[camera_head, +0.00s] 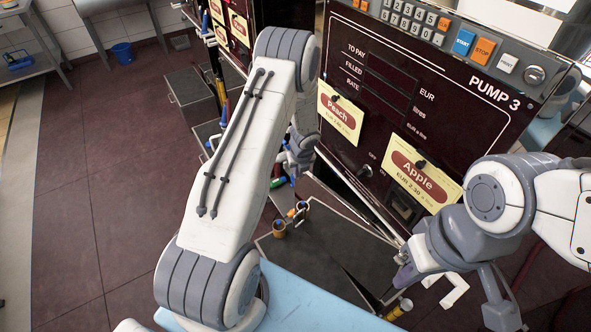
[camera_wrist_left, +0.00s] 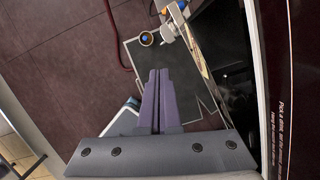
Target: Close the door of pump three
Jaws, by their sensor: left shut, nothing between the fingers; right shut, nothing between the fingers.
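Pump three (camera_head: 430,90) has a dark front panel with "PUMP 3" printed on it, in the head view. A dark panel with white text (camera_wrist_left: 288,100) stands at the right of the left wrist view. I cannot tell clearly which part is the door or how far it stands open. My right gripper (camera_head: 404,277) is shut and empty, low in front of the pump's lower edge.
Peach (camera_head: 340,112) and Apple (camera_head: 422,170) cards hang on the pump front. More pumps stand behind.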

